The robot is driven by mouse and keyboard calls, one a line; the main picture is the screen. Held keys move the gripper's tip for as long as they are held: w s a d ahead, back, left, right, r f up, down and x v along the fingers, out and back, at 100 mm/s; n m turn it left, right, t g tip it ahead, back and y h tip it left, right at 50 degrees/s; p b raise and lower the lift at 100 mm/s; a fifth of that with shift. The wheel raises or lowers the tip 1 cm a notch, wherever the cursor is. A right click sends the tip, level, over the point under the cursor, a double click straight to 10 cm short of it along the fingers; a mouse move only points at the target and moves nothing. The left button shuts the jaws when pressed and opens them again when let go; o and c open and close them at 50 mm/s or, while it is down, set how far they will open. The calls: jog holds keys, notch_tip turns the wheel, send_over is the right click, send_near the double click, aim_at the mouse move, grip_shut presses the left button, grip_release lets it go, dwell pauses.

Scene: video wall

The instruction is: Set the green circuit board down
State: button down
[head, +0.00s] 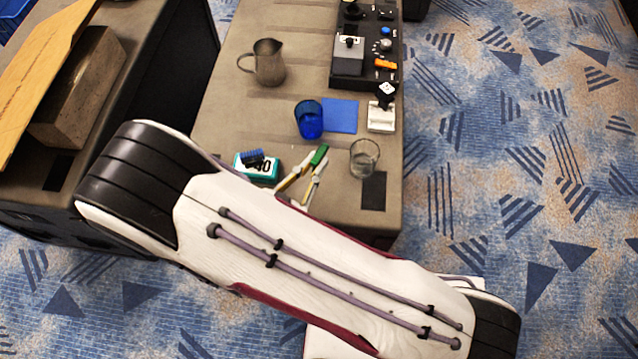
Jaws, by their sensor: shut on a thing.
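My gripper (315,168) reaches over the near part of the grey-brown table (225,115). Its pale fingers are shut on the green circuit board (319,155), which shows as a small green strip seen nearly edge-on at the fingertips. Much of the board is hidden by the fingers. I cannot tell whether it touches the table top or hangs just above it. My white arm covers the table's near edge.
A teal and white box (257,168), blue cup (309,122) and clear glass (364,158) stand close around the gripper. A blue square (341,115) and black square (374,190) lie flat. A metal pitcher (269,64) and black control panel (366,70) are farther back.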

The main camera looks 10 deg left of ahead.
jog(key=shift+f, duration=0.1)
jog(key=shift+f, duration=2.8)
jog(key=shift+f, duration=0.1)
jog(key=shift+f, duration=2)
jog(key=shift+f, duration=0.15)
jog(key=c, duration=2.1)
grip_release()
